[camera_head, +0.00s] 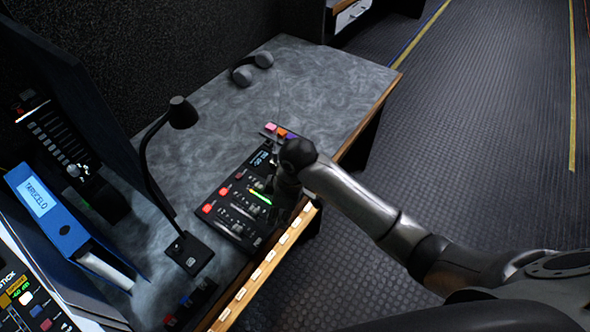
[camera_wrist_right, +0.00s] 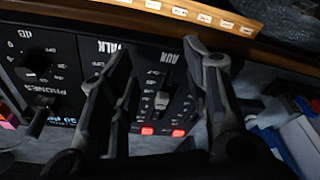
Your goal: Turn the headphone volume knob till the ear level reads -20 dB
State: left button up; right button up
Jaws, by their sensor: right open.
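The mixing console (camera_head: 232,212) lies on the grey desk, with red buttons, faders and a lit green meter. Its small display (camera_head: 261,158) is lit, but I cannot read the value surely. In the right wrist view the black headphone volume knob (camera_wrist_right: 32,68) sits at the left, beside the upside-down PHONES label. My right gripper (camera_head: 284,190) is over the console's right part in the head view, partly hiding it. In the wrist view the right gripper (camera_wrist_right: 163,68) is open, its fingers either side of the AUX fader strip, apart from the knob. My left gripper is out of view.
Headphones (camera_head: 252,68) lie at the desk's far end. A blue binder (camera_head: 60,222) is at the left.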

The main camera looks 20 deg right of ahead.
jog(key=shift+n+g+h, duration=0.3)
jog(key=shift+n+h, duration=0.3)
jog(key=shift+n, duration=0.2)
jog(key=w+d+r, duration=0.1)
jog(key=w, duration=0.1)
jog(key=w+d+r, duration=0.1)
jog(key=w, duration=0.2)
jog(key=w+d+r, duration=0.1)
jog(key=w+r, duration=0.1)
jog(key=shift+w+d, duration=0.2)
jog(key=shift+d, duration=0.1)
jog(key=w+d+r, duration=0.4)
jog(key=w, duration=0.1)
jog(key=shift+n+h, duration=0.4)
notch_tip(320, 180, down, 10)
jog(key=shift+s+d+f, duration=0.1)
jog(key=shift+s+f, duration=0.05)
grip_shut()
